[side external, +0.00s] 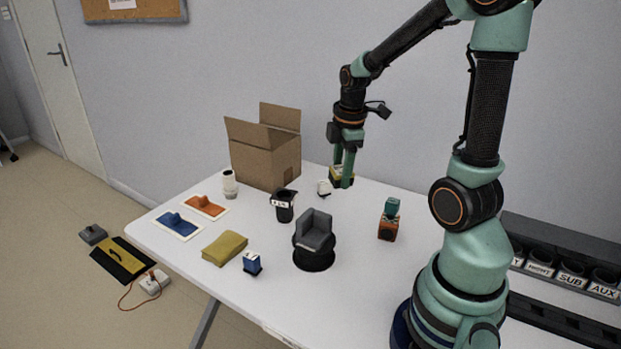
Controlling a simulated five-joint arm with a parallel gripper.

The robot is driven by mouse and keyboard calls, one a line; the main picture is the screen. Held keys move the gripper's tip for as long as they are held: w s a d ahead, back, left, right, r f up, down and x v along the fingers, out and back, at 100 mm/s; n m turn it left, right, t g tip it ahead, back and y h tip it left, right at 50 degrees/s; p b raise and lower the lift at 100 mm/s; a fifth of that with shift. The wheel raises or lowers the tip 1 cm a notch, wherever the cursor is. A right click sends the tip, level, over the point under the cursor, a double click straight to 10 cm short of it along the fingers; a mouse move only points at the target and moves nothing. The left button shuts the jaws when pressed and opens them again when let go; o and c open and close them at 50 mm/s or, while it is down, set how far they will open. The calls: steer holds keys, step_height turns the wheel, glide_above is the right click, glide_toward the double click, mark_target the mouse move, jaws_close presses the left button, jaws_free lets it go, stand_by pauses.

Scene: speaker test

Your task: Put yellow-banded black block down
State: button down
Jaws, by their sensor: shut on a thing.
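The yellow-banded black block (336,182) is between the fingers of my gripper (342,175), at the back of the white table, right of the cardboard box. My gripper points down and is shut on the block. The fingers hide part of the block. The block is low over the table, and I cannot tell whether it touches the surface.
A cardboard box (264,160) stands open at the back. Near the block are a small white item (323,188) and a black labelled cup (284,212). A grey chair-shaped piece (315,232) stands on a black round base. A teal-and-orange stack (388,228) is at the right.

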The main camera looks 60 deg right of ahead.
mark_target(338, 169)
step_height(338, 169, up, 4)
steer(key=shift+r, duration=0.1)
steer(key=shift+w+a+r, duration=0.15)
steer(key=shift+a+r, duration=0.05)
steer(key=w+a+n, duration=0.1)
steer(key=w+a, duration=0.2)
steer(key=a, duration=0.6)
steer(key=w+a, duration=0.4)
steer(key=a, duration=0.4)
step_height(338, 169, up, 9)
steer(key=w+m, duration=0.1)
steer(key=m, duration=0.6)
steer(key=s+f+m, duration=0.3)
steer(key=s+f, duration=0.2)
steer(key=f, duration=0.6)
steer(key=shift+a+m+y, duration=0.15)
steer(key=shift+m+y, duration=0.25)
